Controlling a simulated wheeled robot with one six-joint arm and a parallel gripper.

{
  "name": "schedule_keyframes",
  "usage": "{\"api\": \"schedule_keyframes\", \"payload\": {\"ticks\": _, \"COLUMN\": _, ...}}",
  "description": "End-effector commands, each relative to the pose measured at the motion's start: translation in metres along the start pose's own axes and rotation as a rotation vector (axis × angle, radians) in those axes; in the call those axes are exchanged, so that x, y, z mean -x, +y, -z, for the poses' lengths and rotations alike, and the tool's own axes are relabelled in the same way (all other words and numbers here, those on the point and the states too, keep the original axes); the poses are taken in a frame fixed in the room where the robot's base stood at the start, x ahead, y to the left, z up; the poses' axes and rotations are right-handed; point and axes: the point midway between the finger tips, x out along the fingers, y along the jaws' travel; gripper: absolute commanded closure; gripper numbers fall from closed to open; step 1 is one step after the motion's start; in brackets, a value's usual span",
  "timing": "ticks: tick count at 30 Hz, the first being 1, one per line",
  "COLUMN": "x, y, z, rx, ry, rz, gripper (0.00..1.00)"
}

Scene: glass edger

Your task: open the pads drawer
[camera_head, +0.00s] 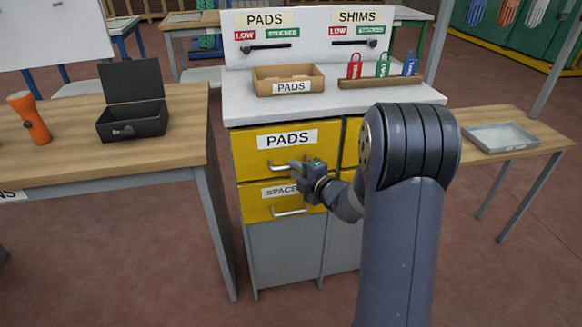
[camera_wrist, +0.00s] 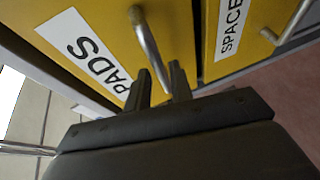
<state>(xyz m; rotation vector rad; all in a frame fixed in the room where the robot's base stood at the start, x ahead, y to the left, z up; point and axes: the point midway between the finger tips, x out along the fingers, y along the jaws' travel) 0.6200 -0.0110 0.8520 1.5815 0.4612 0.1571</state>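The yellow pads drawer (camera_head: 245,155) is the upper left drawer of the cabinet, and its front looks flush, so it appears shut. It carries a white PADS label, which also shows in the wrist view (camera_wrist: 85,50). Its metal bar handle (camera_wrist: 146,40) runs down between my fingertips in the wrist view; the handle also shows in the head view (camera_head: 277,166). My gripper (camera_head: 296,169) is at the right end of this handle. The two fingers (camera_wrist: 161,82) are apart, one on each side of the bar. I cannot tell whether they touch it.
The yellow spacers drawer (camera_head: 252,206) with its own handle (camera_head: 290,211) is just below. A pads box (camera_head: 289,87) and several colored tags stand on the cabinet top (camera_head: 240,105). A wooden table (camera_head: 180,150) stands close at the left, another (camera_head: 545,135) at the right.

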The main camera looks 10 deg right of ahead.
Motion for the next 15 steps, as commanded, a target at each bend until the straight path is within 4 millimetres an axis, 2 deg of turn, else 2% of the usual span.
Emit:
{"api": "schedule_keyframes", "payload": {"ticks": 3, "x": -0.017, "y": 0.000, "z": 0.000, "rx": 0.000, "ry": 0.001, "rz": 0.002, "gripper": 0.78}}
{"api": "schedule_keyframes", "payload": {"ticks": 6, "x": -0.025, "y": 0.000, "z": 0.000, "rx": 0.000, "ry": 0.000, "rz": 0.001, "gripper": 0.78}}
{"api": "schedule_keyframes", "payload": {"ticks": 15, "x": -0.030, "y": 0.000, "z": 0.000, "rx": 0.000, "ry": -0.001, "rz": 0.001, "gripper": 0.78}}
